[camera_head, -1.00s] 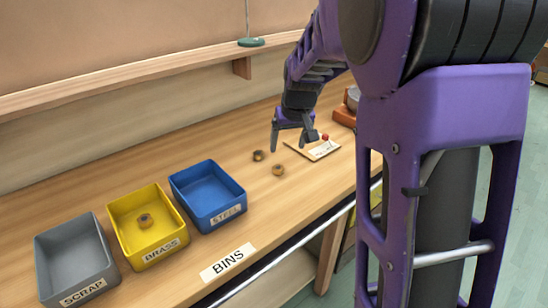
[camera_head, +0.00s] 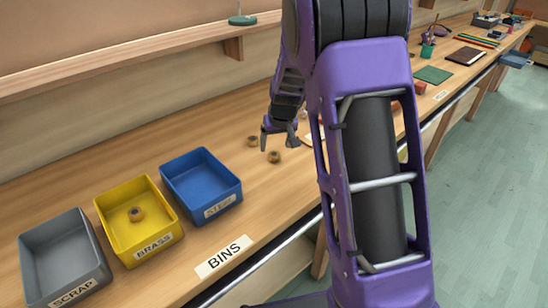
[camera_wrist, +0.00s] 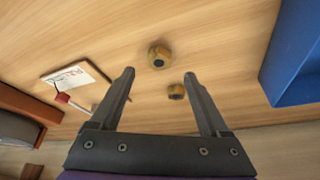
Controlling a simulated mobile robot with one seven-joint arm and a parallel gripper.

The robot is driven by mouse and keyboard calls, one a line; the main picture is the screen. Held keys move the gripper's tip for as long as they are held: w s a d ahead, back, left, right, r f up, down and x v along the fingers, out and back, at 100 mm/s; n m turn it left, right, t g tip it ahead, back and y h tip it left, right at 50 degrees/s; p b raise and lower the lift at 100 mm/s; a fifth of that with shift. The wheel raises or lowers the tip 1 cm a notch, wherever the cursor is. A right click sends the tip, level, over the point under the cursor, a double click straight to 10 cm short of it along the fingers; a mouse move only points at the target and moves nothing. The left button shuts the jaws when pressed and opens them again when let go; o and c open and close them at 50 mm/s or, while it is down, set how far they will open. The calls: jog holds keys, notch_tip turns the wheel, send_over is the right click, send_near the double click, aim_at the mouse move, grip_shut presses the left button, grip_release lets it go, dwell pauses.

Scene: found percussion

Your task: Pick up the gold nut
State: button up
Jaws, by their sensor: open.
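Two small gold-brown nuts lie on the wooden bench. The front nut (camera_head: 274,156) also shows in the wrist view (camera_wrist: 159,55), just beyond and between my fingertips. The back nut (camera_head: 253,141) shows in the wrist view (camera_wrist: 176,91) beside the inner side of the right finger. They look much alike, both brassy with a dark centre. My gripper (camera_head: 278,143) is open and empty, pointing down above the bench by the nuts; its two fingers show in the wrist view (camera_wrist: 158,75). I cannot tell its exact height.
A blue STEEL bin (camera_head: 232,200), a yellow BRASS bin (camera_head: 112,222) with a nut (camera_head: 136,215) inside, and a grey SCRAP bin (camera_head: 30,262) stand left. A card (camera_wrist: 97,70) and a red item (camera_wrist: 62,98) lie near the gripper. A shelf (camera_head: 130,68) runs behind.

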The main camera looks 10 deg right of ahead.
aim_at(274, 154)
jog(key=x, duration=0.5)
jog(key=shift+w+f, duration=0.25)
jog(key=shift+d, duration=0.1)
grip_shut()
